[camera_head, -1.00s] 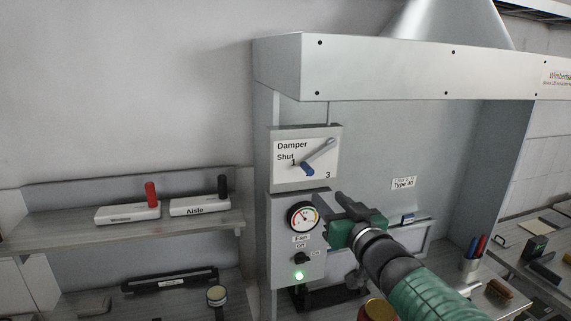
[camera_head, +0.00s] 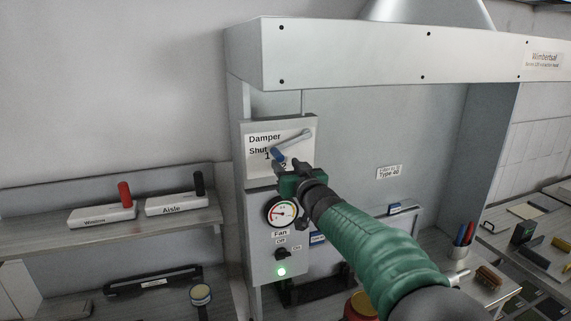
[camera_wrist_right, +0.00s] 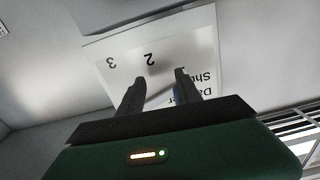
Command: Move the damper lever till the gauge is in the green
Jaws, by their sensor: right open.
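The damper panel (camera_head: 262,176) is a white plate marked Shut, 1, 2 and 3, with a grey lever (camera_head: 296,140) that ends in a blue handle (camera_head: 278,154). The handle lies close to the 1. My right gripper (camera_head: 287,165) is open in front of the panel's lower edge, close by the handle. My left gripper is out of view.
A fan switch (camera_head: 282,254) and a lit green lamp (camera_head: 281,271) sit below the gauge. The hood's front edge (camera_head: 400,55) juts out above. A shelf at left holds boxes labelled Window (camera_head: 100,217) and Aisle (camera_head: 176,205) with upright handles.

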